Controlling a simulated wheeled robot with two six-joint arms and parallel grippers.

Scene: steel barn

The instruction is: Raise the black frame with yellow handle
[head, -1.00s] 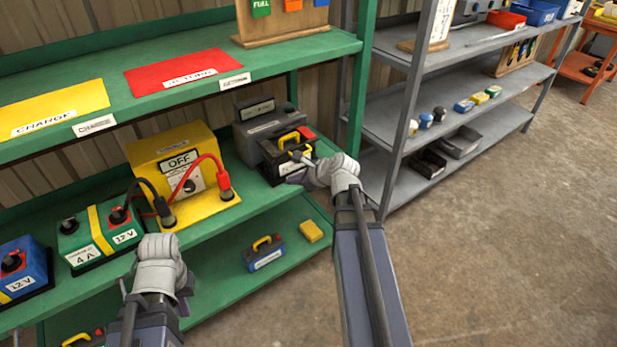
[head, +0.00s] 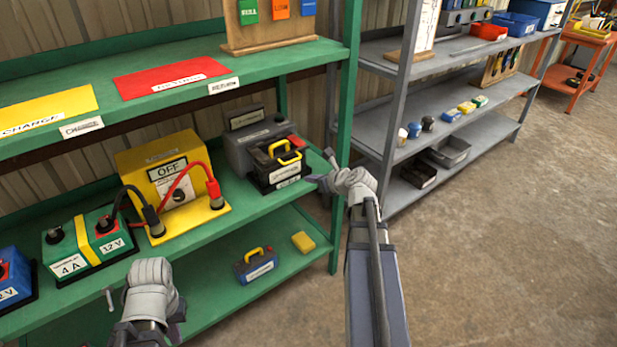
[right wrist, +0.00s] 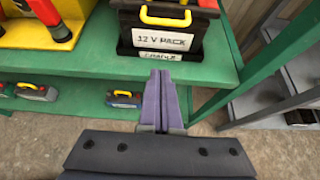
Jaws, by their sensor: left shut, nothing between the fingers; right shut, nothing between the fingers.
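The black frame with yellow handle (head: 276,153) is on the black 12 V pack (head: 278,175), which sits on the green middle shelf, right of the yellow box. My right gripper (head: 318,178) is shut and empty, to the right of the pack and apart from the handle. In the right wrist view its closed fingers (right wrist: 161,85) lie below the pack's front label. My left gripper (head: 110,298) is shut and empty, low before the green shelf.
The yellow OFF box (head: 165,165) with red and black cables stands left of the pack. A grey case (head: 245,150) is behind it. A green shelf post (head: 344,130) rises close to my right gripper. A small blue pack (head: 257,267) lies on the lower shelf.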

